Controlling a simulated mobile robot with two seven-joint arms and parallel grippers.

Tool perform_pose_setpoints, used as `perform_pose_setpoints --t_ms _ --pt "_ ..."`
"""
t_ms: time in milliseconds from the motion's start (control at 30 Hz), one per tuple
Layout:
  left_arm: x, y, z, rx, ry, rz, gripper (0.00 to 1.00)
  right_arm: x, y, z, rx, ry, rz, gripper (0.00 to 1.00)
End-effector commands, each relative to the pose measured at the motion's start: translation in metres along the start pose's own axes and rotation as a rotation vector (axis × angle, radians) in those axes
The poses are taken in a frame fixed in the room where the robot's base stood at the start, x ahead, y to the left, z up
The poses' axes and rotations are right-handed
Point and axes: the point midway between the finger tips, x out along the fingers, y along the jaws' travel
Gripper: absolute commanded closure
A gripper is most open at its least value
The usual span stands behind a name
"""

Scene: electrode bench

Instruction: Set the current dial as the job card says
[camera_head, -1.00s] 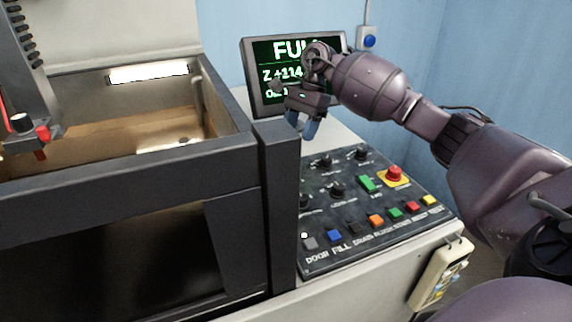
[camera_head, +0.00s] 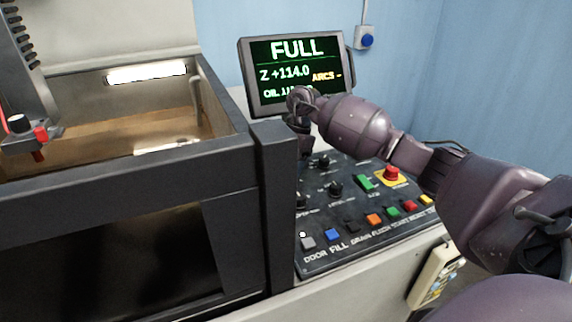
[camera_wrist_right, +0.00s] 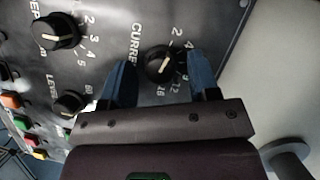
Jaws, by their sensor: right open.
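The black current dial (camera_wrist_right: 159,62) shows in the right wrist view, with a pale pointer line and scale numbers such as 2, 4, 12 and 16. Its pointer slants up and right toward the scale; I cannot tell the exact setting. My right gripper (camera_wrist_right: 161,78) is open, with one blue finger on each side of the dial. I cannot tell whether they touch it. In the head view my right gripper (camera_head: 305,145) is over the far left of the control panel (camera_head: 350,222), hiding part of it. No job card is readable. My left gripper is not in view.
Other dials, including the level dial (camera_wrist_right: 68,104), sit close by. A red stop button (camera_head: 391,173), a green switch (camera_head: 364,182) and a row of coloured buttons share the panel. The screen (camera_head: 293,75) reads FULL and Z +114.0. The tank (camera_head: 120,165) stands left.

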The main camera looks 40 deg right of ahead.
Motion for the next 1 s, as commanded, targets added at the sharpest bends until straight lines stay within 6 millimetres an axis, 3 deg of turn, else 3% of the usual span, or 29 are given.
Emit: perform_pose_setpoints --t_ms 67,367,667,1000 --pt "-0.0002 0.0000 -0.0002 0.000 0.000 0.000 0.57 -0.0001 0.0000 0.0000 0.000 0.000 0.000 0.46" --pt "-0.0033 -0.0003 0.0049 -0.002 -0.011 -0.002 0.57 -0.0003 -0.0001 0.0000 0.000 0.000 0.000 0.92" --pt "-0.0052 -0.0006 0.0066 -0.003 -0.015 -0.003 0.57 -0.0010 0.0004 0.0001 0.033 0.001 -0.014 0.93" --pt "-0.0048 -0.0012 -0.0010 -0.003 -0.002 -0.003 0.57 -0.0023 0.0023 0.0002 0.234 0.002 -0.097 0.93"
